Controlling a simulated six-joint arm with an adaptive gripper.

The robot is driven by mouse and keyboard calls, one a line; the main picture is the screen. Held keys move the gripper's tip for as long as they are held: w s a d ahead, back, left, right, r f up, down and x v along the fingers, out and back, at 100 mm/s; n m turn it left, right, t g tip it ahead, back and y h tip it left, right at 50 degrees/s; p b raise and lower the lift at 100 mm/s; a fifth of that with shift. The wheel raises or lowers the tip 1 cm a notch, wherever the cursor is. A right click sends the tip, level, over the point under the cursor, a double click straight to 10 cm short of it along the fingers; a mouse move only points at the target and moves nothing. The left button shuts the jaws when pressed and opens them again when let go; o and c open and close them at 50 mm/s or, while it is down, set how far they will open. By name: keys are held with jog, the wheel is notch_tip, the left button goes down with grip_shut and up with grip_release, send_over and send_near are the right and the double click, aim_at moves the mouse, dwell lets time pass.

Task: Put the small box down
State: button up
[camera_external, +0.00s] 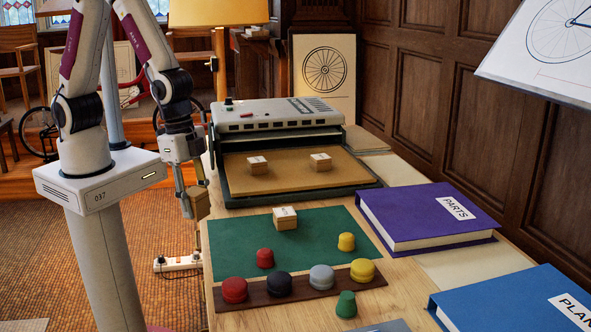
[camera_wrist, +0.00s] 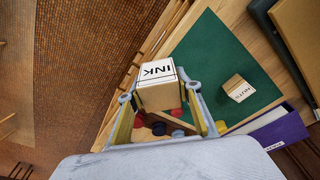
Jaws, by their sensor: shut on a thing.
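My gripper (camera_external: 190,184) is shut on a small cardboard-coloured box (camera_external: 198,205) at the table's left edge. In the wrist view the box (camera_wrist: 160,97) sits between the two fingers, its white top lettered INK. It is held in the air; its exact height over the table is hard to tell. A similar small box (camera_external: 285,223) stands on the green mat (camera_external: 235,236), to the right of my gripper. In the wrist view its label (camera_wrist: 242,92) seems to read NUTS.
Two more small boxes (camera_external: 257,165) (camera_external: 320,162) sit on the brown bed of the machine (camera_external: 275,115) behind. Several coloured knobs (camera_external: 279,284) stand on a dark strip in front. A purple book (camera_external: 425,212) and blue book (camera_external: 510,300) lie right. The mat's left part is clear.

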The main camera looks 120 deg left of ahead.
jog(key=w+a+r+n, duration=0.2)
jog(key=w+a+n, duration=0.2)
jog(key=w+a, duration=0.3)
jog(key=a, duration=0.3)
jog(key=shift+w+y, duration=0.35)
jog(key=shift+y, duration=0.05)
jog(key=shift+a+f, duration=0.1)
send_over(253, 237)
jog(key=shift+s+f, duration=0.15)
jog(key=shift+f, duration=1.4)
jog(key=shift+s+f, duration=0.1)
jog(key=shift+f, duration=1.4)
jog(key=shift+f, duration=0.1)
jog(key=shift+f, duration=1.75)
jog(key=shift+f, duration=0.15)
